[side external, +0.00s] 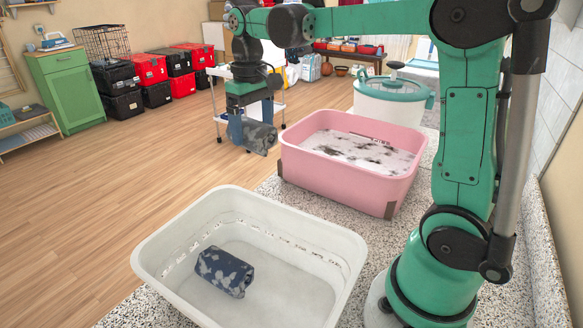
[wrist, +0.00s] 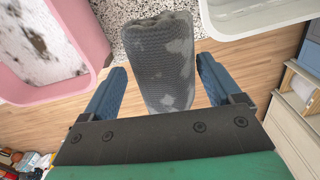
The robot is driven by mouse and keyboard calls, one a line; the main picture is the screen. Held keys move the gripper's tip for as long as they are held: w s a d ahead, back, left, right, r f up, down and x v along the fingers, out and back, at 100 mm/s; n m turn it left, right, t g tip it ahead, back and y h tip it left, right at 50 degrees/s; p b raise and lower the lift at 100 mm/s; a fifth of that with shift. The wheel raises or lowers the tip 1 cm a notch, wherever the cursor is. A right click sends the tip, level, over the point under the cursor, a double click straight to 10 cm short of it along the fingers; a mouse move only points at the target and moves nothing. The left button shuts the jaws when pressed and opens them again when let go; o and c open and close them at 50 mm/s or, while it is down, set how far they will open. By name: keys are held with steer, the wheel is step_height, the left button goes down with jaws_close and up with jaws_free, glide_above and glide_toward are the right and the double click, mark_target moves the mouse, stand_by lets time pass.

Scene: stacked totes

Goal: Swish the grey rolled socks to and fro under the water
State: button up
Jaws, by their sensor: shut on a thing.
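The grey rolled socks (side external: 260,138), mottled with paler patches, hang from my gripper (side external: 247,124) left of the pink tub, in the air. In the wrist view the socks (wrist: 160,62) lie between the two blue fingers of my gripper (wrist: 162,75), which is shut on them. The pink tub (side external: 335,180) holds a whitish surface with dark blotches; it also shows at upper left in the wrist view (wrist: 83,28). The white tub (side external: 345,245) in front holds a dark blue patterned roll (side external: 224,271). I cannot tell how deep any water is in either tub.
Both tubs stand on a speckled counter (side external: 275,188); the socks hang out past its edge, above the wooden floor (side external: 110,190). A lidded white and teal pot (side external: 390,100) stands behind the pink tub. A trolley (side external: 213,100) stands beyond my gripper.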

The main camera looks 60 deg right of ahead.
steer(key=s+d+m, duration=0.1)
steer(key=s+d, duration=0.3)
steer(key=d, duration=0.4)
steer(key=s+d+f+m, duration=0.1)
steer(key=s+d+m, duration=0.15)
steer(key=d, duration=0.55)
steer(key=s+d+m, duration=0.1)
steer(key=s+d, duration=0.4)
steer(key=d, duration=0.3)
steer(key=f, duration=1.3)
steer(key=shift+w+a, duration=0.2)
steer(key=shift+a, duration=0.05)
steer(key=shift+f, duration=0.55)
steer(key=shift+s, duration=0.15)
